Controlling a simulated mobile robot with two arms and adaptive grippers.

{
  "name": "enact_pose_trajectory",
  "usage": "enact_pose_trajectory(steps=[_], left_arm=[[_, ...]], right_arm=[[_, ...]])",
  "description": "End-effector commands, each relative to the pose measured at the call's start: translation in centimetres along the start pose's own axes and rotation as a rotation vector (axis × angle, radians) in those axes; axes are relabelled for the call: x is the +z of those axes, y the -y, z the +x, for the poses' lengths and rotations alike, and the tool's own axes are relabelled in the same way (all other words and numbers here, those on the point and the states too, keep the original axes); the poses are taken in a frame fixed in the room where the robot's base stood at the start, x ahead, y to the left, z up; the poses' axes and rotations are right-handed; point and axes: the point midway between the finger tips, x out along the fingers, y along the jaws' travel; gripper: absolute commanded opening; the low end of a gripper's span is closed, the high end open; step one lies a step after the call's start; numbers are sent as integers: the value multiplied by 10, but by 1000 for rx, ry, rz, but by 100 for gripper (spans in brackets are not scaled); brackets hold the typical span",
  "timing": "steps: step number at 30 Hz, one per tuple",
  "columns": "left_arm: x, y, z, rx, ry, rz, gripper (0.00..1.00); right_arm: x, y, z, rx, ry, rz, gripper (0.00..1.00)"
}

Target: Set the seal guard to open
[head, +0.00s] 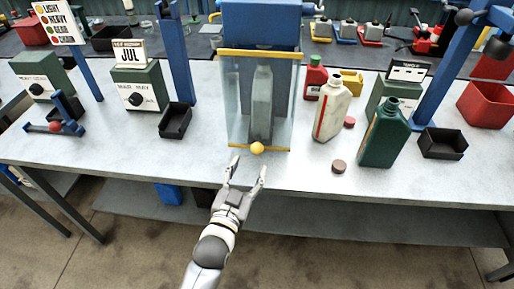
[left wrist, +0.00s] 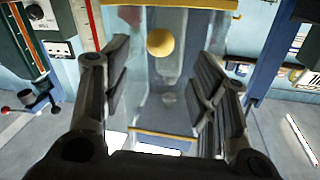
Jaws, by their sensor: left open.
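The seal guard (head: 280,110) is a clear panel with yellow edges at the front of a blue machine (head: 258,25). It hangs down in front of a pale bottle (head: 262,95). A round yellow knob (head: 257,148) sits at its lower edge. My left gripper (head: 248,168) is open and empty just in front of and below the knob. In the left wrist view the knob (left wrist: 160,42) shows ahead, between the lines of the two spread fingers (left wrist: 162,78), with no contact visible. My right gripper is not in view.
Right of the guard stand a cream bottle (head: 331,108), a green bottle (head: 384,135) and a loose brown cap (head: 339,166). Left are a green dial box (head: 138,88) and a black tray (head: 174,120). The table front (head: 200,165) left of the guard is clear.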

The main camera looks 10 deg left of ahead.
Motion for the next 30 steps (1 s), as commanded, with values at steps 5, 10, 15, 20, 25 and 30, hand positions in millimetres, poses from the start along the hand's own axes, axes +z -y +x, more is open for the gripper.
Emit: enact_pose_trajectory(steps=[5,10,15,20,25,30], left_arm=[[-3,0,33,0,-2,0,54],[-2,0,61,0,0,-1,54],[0,0,80,1,2,-1,54],[0,0,88,1,3,-1,54],[1,0,89,1,2,-1,54],[1,0,89,1,2,-1,48]], right_arm=[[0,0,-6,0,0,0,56],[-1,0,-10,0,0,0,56],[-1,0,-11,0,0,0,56],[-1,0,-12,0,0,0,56],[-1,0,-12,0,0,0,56],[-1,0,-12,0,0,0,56]])
